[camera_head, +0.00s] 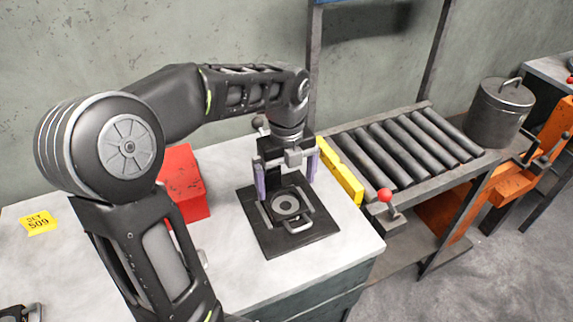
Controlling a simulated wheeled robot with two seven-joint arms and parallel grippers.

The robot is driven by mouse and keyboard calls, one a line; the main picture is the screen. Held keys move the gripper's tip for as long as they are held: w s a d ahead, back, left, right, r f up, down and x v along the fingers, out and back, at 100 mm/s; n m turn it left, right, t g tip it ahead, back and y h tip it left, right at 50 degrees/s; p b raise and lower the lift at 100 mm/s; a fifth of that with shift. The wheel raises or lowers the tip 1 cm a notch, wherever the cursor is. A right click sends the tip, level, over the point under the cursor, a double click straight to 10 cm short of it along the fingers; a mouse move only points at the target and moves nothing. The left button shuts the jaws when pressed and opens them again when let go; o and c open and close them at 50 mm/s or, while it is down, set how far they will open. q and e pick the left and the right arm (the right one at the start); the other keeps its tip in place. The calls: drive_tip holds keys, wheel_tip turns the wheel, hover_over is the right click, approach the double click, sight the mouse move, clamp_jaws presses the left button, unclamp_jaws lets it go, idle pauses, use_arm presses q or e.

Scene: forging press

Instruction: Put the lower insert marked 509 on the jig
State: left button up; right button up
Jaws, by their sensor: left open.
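The jig (267,239) is a black square plate lying on the light worktop in the middle of the head view. A grey part with a round ring and a handle (286,204), apparently the lower insert, sits at the middle of the jig. No number can be read on it. My left gripper (285,186) points down above the jig. Its two purple-lined fingers are spread apart, with nothing seen held between them. The gripper hides the rear of the jig. My right gripper is not in view.
A yellow "SET 509" label (38,223) lies at the worktop's left. A red block (184,184) stands left of the jig. A yellow bar (341,172) and roller conveyor (405,147) lie to the right. A metal part (22,313) shows at bottom left.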

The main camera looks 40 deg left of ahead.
use_arm(q)
wheel_tip(320, 180, up, 5)
drive_tip(key=shift+r, duration=0.15)
idle(0.7)
